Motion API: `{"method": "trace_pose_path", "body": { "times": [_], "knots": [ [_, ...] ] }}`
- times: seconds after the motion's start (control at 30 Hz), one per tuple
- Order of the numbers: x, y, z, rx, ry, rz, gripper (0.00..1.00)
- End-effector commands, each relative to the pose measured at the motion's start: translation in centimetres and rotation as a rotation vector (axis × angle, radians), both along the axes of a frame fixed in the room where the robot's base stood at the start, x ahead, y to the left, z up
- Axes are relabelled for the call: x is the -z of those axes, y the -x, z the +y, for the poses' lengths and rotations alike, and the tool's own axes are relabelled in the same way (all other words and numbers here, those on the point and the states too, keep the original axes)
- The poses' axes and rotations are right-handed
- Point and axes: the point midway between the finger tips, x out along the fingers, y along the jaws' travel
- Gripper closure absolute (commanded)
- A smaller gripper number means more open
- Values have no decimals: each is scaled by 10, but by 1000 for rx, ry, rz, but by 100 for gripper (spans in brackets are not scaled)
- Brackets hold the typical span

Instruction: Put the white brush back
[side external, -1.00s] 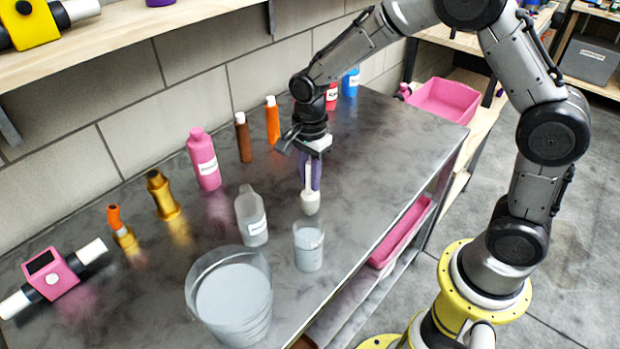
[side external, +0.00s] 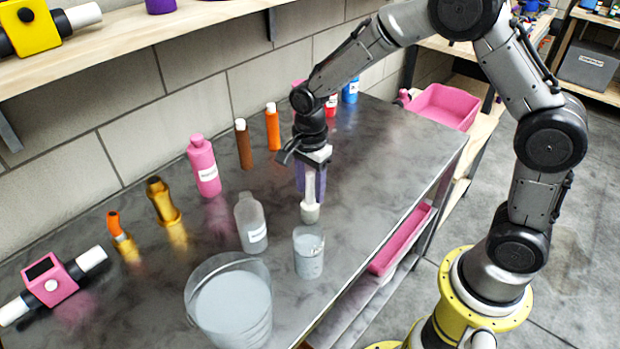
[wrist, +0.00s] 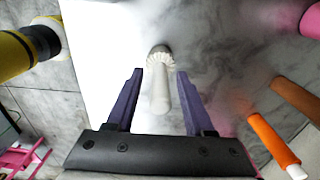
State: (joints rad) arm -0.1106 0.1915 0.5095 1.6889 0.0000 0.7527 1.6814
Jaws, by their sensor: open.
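The white brush (side external: 310,188) is upright, head down, on or just above the grey bench top behind the clear beaker; I cannot tell whether it touches the bench. My gripper (side external: 312,192) points down around the brush handle, with its purple fingers spread. In the wrist view the brush (wrist: 159,90) lies between the two open fingers of my gripper (wrist: 160,75), with a gap showing on each side. Its pale ridged head is at the far end.
The clear beaker (side external: 308,257) stands just in front of the brush. A large bucket of pale liquid (side external: 230,305), a grey bottle (side external: 251,225) and a pink bottle (side external: 203,168) stand to the left. The bench is clear to the right.

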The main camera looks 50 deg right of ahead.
Motion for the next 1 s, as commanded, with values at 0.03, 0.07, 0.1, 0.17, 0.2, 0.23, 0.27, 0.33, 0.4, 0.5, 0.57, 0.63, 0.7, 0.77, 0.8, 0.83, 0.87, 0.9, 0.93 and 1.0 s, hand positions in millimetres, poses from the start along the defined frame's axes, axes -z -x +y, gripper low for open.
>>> {"method": "trace_pose_path", "body": {
  "times": [0.03, 0.07, 0.1, 0.17, 0.2, 0.23, 0.27, 0.33, 0.4, 0.5, 0.57, 0.63, 0.7, 0.77, 0.8, 0.83, 0.87, 0.9, 0.93, 1.0],
  "knots": [
    [-3, 0, 0, 0, 0, -2, 47],
    [-6, -1, 0, 0, 0, -2, 47],
    [-11, -1, 0, 0, 0, -4, 47],
    [-20, -1, 0, 0, -1, -5, 47],
    [-27, -1, 0, 0, -1, -7, 47],
    [-33, -1, 0, 0, -1, -6, 47],
    [-39, -2, 0, 0, -1, -7, 47],
    [-55, -1, 0, 0, -1, -8, 47],
    [-69, -1, 0, 0, -1, -7, 47],
    [-89, -1, 0, 0, -1, -6, 47],
    [-98, -1, 0, 0, -1, -5, 47],
    [-107, -1, 0, 0, 0, -4, 47],
    [-115, -1, 0, 0, 0, -3, 47],
    [-119, -1, 0, 0, 0, -3, 47],
    [-120, 0, 0, 0, 0, -2, 47],
    [-121, 0, 0, 0, 0, -2, 47],
    [-122, 0, 0, 0, 0, -1, 47],
    [-123, 0, 0, 0, 0, 0, 47],
    [-123, 0, 0, -1, 0, -1, 47],
    [-126, 3, -1, -16, -1, -7, 47]
  ]
}}
